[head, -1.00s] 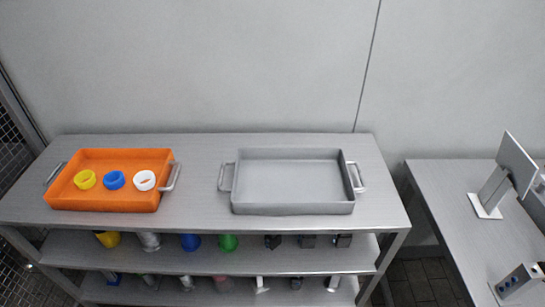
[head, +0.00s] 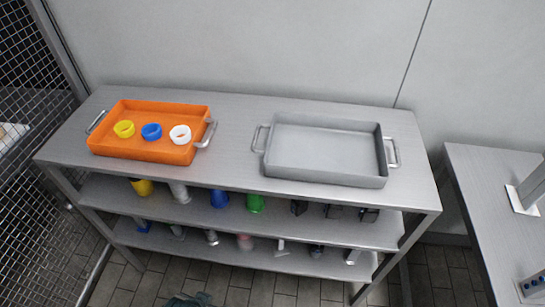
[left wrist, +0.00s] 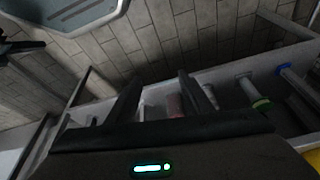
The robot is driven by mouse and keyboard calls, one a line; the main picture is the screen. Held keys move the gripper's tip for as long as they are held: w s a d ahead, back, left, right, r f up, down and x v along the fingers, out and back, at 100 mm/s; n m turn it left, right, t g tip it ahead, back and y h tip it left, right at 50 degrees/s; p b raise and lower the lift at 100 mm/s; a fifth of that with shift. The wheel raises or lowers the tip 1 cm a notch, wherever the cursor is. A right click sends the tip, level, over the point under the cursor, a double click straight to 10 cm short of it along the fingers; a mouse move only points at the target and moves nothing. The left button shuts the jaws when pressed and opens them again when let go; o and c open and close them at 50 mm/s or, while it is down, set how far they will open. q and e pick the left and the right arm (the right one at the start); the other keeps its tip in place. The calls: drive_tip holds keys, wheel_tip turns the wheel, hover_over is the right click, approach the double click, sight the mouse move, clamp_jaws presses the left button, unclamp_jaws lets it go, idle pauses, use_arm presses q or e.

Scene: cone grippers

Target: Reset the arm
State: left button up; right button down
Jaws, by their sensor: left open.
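My left gripper (left wrist: 160,97) shows in the left wrist view as two dark fingers standing apart, with nothing between them. Beyond the fingers are the tiled floor and the rack's lower shelves with several parts on them. In the head view neither gripper can be made out. The right gripper is in neither view. An orange tray (head: 110,147) holding a yellow ring (head: 124,129), a blue ring (head: 152,132) and a white ring (head: 180,134) stands on the left of the rack top. An empty grey tray (head: 325,150) stands to its right.
The metal rack (head: 240,108) has two lower shelves with several coloured and grey parts. A side table (head: 480,200) stands at right, a mesh fence (head: 35,90) at left. A wall is behind the rack. Tiled floor (head: 440,270) shows between rack and side table.

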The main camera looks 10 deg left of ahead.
use_arm(q)
drive_tip(key=s+d+f, duration=0.1)
drive_tip(key=s+f, duration=0.2)
drive_tip(key=f, duration=1.1)
drive_tip(key=s+d+f+t+h, duration=0.1)
drive_tip(key=s+f, duration=0.3)
drive_tip(key=f, duration=1)
drive_tip(key=shift+s+m, duration=0.2)
drive_tip(key=shift+m, duration=0.1)
